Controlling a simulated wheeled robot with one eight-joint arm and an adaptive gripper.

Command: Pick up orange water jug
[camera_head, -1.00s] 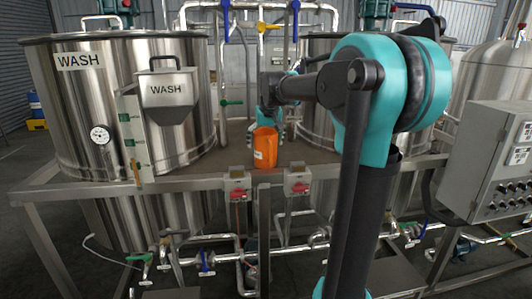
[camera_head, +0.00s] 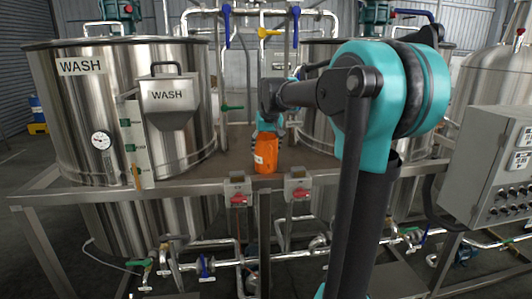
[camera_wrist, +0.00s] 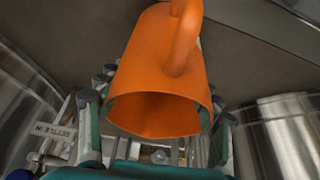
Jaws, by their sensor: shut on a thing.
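The orange water jug (camera_head: 266,156) is in the middle of the head view, above or on the brown platform between two steel tanks. I cannot tell whether its base touches the platform. My gripper (camera_head: 267,127) is at the upper part of the jug and shut on it. In the wrist view the jug (camera_wrist: 155,65) lies between the fingers of my gripper (camera_wrist: 160,95), its open mouth toward the camera and its handle at the top. The jug hides part of the fingers and their contact.
A steel tank marked WASH (camera_head: 60,120) stands left, with a smaller WASH hopper (camera_head: 168,100) on its side. Another tank (camera_head: 325,125) stands right of the jug. Two red-handled switch boxes (camera_head: 237,192) line the platform's front edge. A grey control box (camera_head: 490,160) is at the right.

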